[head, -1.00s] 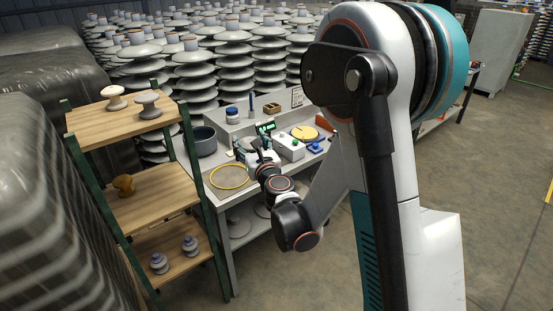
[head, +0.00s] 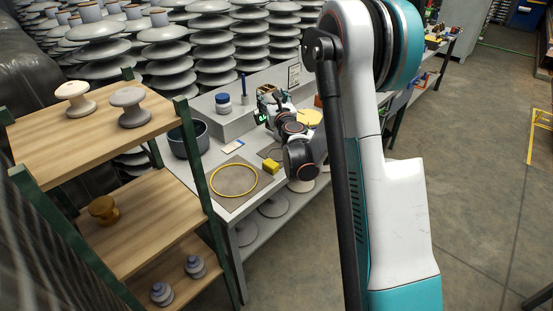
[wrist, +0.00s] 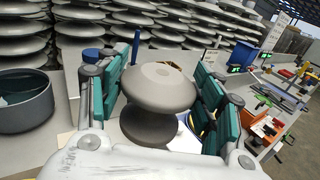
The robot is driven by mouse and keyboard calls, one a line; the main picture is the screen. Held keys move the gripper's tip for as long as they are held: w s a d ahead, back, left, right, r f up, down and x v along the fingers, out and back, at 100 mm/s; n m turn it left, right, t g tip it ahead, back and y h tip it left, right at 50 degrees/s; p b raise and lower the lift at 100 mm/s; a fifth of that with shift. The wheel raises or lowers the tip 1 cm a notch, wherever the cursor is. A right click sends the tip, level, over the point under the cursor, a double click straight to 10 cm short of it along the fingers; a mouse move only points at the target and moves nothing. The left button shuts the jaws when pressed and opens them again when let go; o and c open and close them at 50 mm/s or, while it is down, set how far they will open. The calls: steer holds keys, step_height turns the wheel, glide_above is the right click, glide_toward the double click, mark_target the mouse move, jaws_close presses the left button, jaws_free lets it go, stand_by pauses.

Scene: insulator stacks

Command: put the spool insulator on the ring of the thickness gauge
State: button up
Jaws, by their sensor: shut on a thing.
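A grey spool insulator (wrist: 162,88) is between the teal-padded fingers of my gripper (wrist: 160,100) in the wrist view. The gripper is shut on it, and the spool looks roughly upright. In the head view my gripper (head: 268,100) is over the back part of the grey workbench (head: 212,157), and the spool cannot be made out there. A small green-lit display (head: 262,118) shows beside the gripper. A yellow ring (head: 234,180) lies on a dark mat at the bench front. I cannot tell which item is the thickness gauge; my arm hides part of the bench.
A wooden shelf rack (head: 70,140) at left holds a white spool (head: 75,98), a grey spool (head: 131,106), a brown spool (head: 103,209) and small insulators. A dark pot (head: 188,140), blue-lidded jar (head: 223,103), yellow block (head: 270,166) and yellow disc (head: 309,117) are on the bench.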

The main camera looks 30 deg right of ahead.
steer(key=shift+w+d+f, duration=0.1)
steer(key=shift+d+f, duration=0.2)
steer(key=shift+d, duration=0.3)
steer(key=shift+d+f, duration=0.3)
steer(key=shift+d, duration=0.25)
steer(key=shift+f+b, duration=3.65)
steer(key=shift+f, duration=6)
steer(key=shift+f, duration=0.15)
steer(key=o, duration=1.5)
steer(key=shift+r, duration=0.2)
